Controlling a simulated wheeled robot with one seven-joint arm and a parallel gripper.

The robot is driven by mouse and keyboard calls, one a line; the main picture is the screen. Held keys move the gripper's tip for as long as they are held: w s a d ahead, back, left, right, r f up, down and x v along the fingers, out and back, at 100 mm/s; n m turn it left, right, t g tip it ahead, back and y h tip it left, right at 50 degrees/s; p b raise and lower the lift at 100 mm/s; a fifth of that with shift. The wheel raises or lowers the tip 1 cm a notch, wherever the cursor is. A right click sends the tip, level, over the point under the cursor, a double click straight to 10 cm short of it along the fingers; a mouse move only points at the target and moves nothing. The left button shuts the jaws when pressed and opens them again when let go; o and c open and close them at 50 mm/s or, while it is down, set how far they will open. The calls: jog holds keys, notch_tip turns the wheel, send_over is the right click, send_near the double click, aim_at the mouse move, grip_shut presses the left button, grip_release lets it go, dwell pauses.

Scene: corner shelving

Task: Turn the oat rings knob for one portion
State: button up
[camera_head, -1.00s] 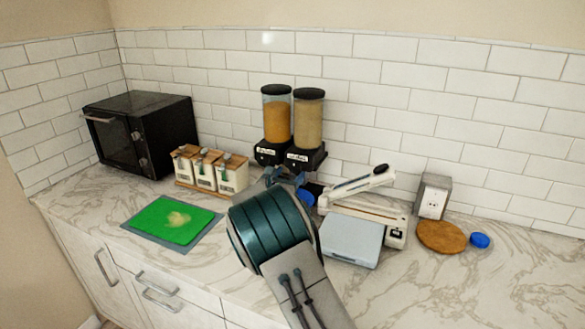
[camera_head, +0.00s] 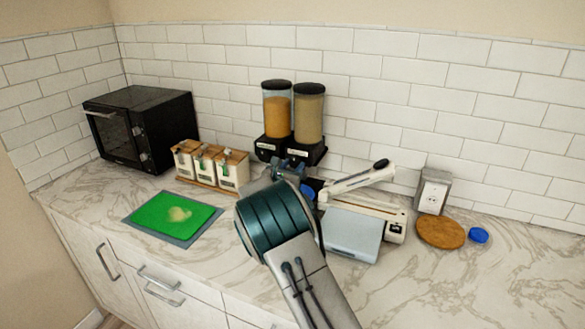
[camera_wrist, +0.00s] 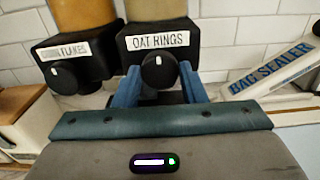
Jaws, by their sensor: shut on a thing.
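The oat rings dispenser (camera_head: 309,115) is the right one of a pair against the tiled wall. Its label (camera_wrist: 158,41) reads OAT RINGS in the wrist view. The round black oat rings knob (camera_wrist: 159,70) is below the label, with its white mark near the top. My gripper (camera_wrist: 160,86) has its two blue fingers on either side of this knob and is shut on it. In the head view my gripper (camera_head: 288,168) is at the dispenser's front, and my wrist hides the knob.
The left dispenser (camera_head: 277,108) has its own knob (camera_wrist: 64,76) close to my left finger. The bag sealer (camera_head: 362,205) lies to the right. White canisters (camera_head: 212,164) stand left.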

jog(key=shift+f+b, duration=0.2)
jog(key=shift+b, duration=0.5)
jog(key=m+b, duration=0.1)
jog(key=b, duration=0.2)
jog(key=m+b, duration=0.1)
jog(key=b, duration=0.1)
jog(key=shift+f+m+b, duration=0.25)
jog(key=shift+m+b, duration=0.15)
jog(key=m+b, duration=0.6)
jog(key=b, duration=0.6)
jog(key=m+b, duration=0.4)
jog(key=b, duration=0.3)
jog(key=shift+r, duration=0.1)
jog(key=m+b, duration=0.4)
jog(key=shift+r+m+b, duration=0.25)
jog(key=shift+m+b, duration=0.05)
jog(key=shift+m, duration=0.1)
jog(key=shift+r, duration=0.1)
jog(key=o, duration=1)
